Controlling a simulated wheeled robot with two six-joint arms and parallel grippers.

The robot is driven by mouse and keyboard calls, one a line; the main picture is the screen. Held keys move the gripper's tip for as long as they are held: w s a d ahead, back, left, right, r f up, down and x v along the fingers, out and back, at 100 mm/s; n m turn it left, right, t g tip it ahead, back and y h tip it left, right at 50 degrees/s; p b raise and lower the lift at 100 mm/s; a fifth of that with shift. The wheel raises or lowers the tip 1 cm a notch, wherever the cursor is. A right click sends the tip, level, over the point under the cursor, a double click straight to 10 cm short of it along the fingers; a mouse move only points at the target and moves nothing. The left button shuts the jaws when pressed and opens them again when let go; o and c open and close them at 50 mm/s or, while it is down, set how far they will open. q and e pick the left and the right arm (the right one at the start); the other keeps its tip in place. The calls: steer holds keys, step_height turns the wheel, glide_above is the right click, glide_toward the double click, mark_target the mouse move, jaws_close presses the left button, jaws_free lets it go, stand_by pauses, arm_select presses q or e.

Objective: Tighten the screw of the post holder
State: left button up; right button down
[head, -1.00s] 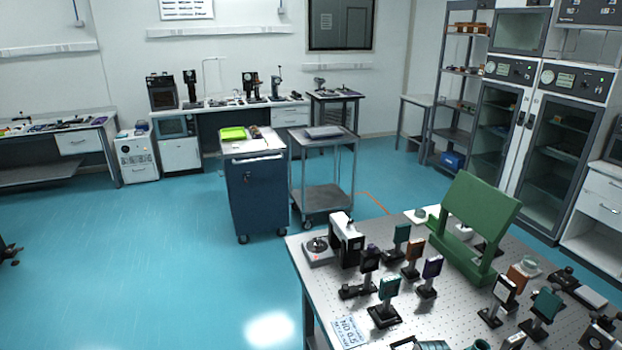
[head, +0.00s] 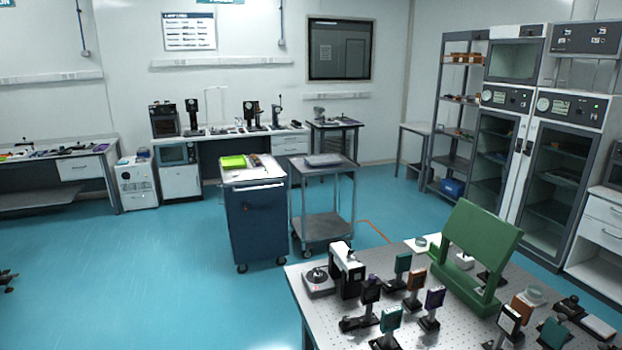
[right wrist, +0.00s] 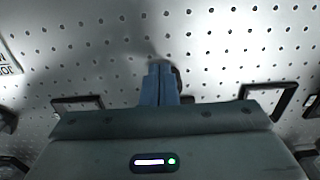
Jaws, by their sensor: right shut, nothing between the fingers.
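Several optic mounts on posts stand on the perforated optical table (head: 400,278) in the head view. Among them are a teal one (head: 390,320), an orange one (head: 415,283) and a purple one (head: 434,299). I cannot tell which post holder is the task's one, and no screw is clear. In the right wrist view, my right gripper (right wrist: 160,72) has its blue fingers together and empty, above the perforated tabletop. A small dark object (right wrist: 177,76) shows partly behind the fingertips; most of it is hidden. My left gripper is not in view.
A large green stand (head: 478,250) and a black-and-white instrument (head: 346,268) stand on the table. A blue cart (head: 255,215) and a grey trolley (head: 323,230) stand beyond it. The blue floor at left is open. Dark frame-like parts (right wrist: 270,97) flank my right gripper.

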steer(key=shift+s+a+r, duration=0.1)
steer(key=shift+s+a, duration=0.05)
step_height(320, 180, up, 6)
steer(key=shift+f, duration=0.1)
stand_by(0.4)
steer(key=shift+a, duration=0.1)
